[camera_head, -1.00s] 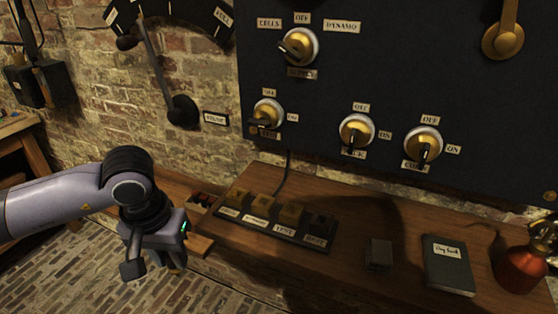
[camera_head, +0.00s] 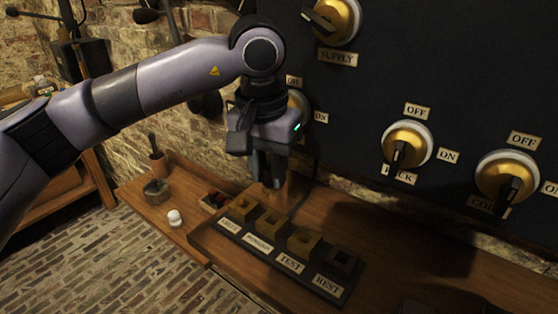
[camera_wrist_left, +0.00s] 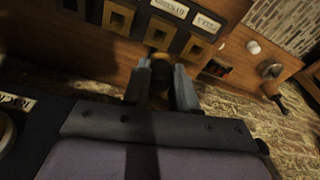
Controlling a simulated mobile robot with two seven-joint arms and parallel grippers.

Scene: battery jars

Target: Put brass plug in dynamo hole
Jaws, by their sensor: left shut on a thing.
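My left gripper (camera_head: 268,180) points down just behind the socket strip, near its left end. In the left wrist view the gripper (camera_wrist_left: 164,80) is shut on the brass plug (camera_wrist_left: 160,66), which is dark and mostly hidden between the fingers. The dynamo hole (camera_head: 270,223) is the second square brass socket from the left, above the DYNAMO label. It also shows in the left wrist view (camera_wrist_left: 160,32), just beyond the fingertips. The plug appears above and behind the strip, apart from the hole. My right gripper is not in view.
The cells socket (camera_head: 244,206), test socket (camera_head: 303,241) and dark rest socket (camera_head: 341,262) share the strip. The switch panel (camera_head: 360,110) rises close behind. A small white object (camera_head: 174,217) and a round dish (camera_head: 156,191) stand left on the shelf. Bare wood lies right of the strip.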

